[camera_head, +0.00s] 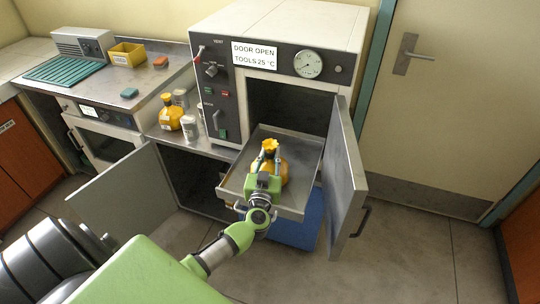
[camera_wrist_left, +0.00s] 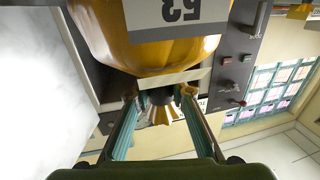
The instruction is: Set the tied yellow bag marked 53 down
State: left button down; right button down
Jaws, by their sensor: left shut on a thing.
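The tied yellow bag marked 53 (camera_head: 285,172) is over the pulled-out metal tray (camera_head: 305,152) of the open incubator in the head view. In the left wrist view the bag (camera_wrist_left: 150,52) appears upside down, with the 53 on a white label. My left gripper (camera_head: 269,157) is shut on the bag's gathered neck, its teal fingers on either side in the wrist view (camera_wrist_left: 158,96). I cannot tell whether the bag's bottom touches the tray. My right gripper is out of view.
The incubator door (camera_head: 345,180) stands open right of the tray. Another yellow bag (camera_head: 170,113) and white-labelled jars (camera_head: 190,127) stand on the metal shelf to the left. A lower door (camera_head: 125,195) is also open. A blue thing (camera_head: 300,222) is below the tray.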

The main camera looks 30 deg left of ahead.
pick_arm(q)
jog(key=c, duration=2.2)
grip_release()
jog(key=shift+f, duration=0.2)
jog(key=o, duration=0.4)
jog(key=shift+r, duration=0.15)
jog(key=shift+s+d, duration=0.1)
jog(key=shift+s, duration=0.05)
jog(key=v, duration=1.1)
jog(key=shift+s+d+r, duration=0.1)
jog(key=shift+s+d, duration=0.1)
jog(key=shift+s, duration=0.15)
